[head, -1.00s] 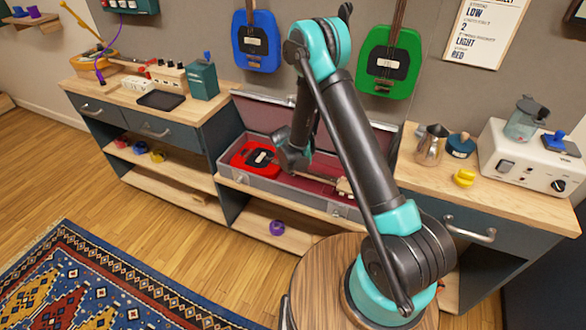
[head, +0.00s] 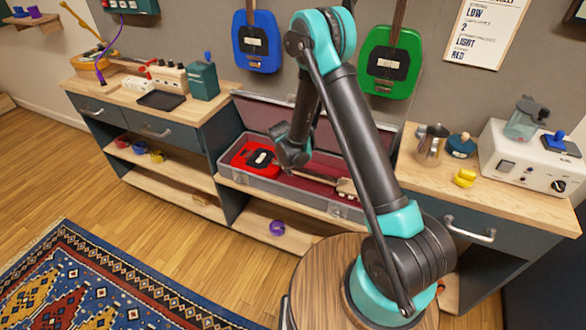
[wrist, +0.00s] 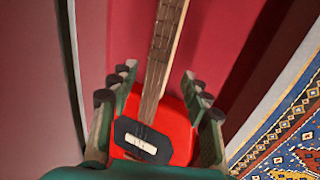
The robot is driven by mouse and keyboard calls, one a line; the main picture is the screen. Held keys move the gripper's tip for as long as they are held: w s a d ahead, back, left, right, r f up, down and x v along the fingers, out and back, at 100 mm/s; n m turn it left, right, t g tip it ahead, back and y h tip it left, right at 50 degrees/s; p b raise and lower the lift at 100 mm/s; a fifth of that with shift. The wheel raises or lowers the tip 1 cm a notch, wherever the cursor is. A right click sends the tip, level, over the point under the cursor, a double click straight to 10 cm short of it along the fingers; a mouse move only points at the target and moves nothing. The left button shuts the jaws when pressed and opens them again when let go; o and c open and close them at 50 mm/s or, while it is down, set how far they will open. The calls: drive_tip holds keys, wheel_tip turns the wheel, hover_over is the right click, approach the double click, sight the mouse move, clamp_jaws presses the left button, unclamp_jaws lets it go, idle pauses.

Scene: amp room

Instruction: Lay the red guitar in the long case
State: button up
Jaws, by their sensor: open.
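The red guitar (head: 252,158) lies in the long case (head: 290,187), its body at the left end and its neck along the case to the right. The case lid stands open against the wall. The dark red case lining (wrist: 225,50) shows around the guitar. I cannot tell whether the fingers touch it.
A blue guitar (head: 256,40) and a green guitar (head: 390,62) hang on the wall above. A metal pitcher (head: 430,145) and a white machine (head: 530,160) stand on the right counter. A purple ring (head: 277,227) lies on the shelf below the case.

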drive_tip(key=v, duration=0.9)
idle(0.5)
drive_tip(key=s+d+r+m, duration=0.4)
drive_tip(key=s+d+r, duration=0.15)
drive_tip(key=d, duration=0.35)
drive_tip(key=s+d+r+m, duration=0.35)
drive_tip(key=d+r, duration=0.25)
drive_tip(key=d, duration=0.3)
drive_tip(key=s+d+m, duration=0.3)
drive_tip(key=s+d, duration=0.1)
drive_tip(key=s, duration=0.4)
drive_tip(key=s+d+r+m+y, duration=0.1)
drive_tip(key=s+d+m, duration=0.2)
drive_tip(key=s, duration=0.5)
drive_tip(key=shift+s+d+r+y, duration=0.3)
drive_tip(key=shift+s+d, duration=0.1)
drive_tip(key=shift+d, duration=0.4)
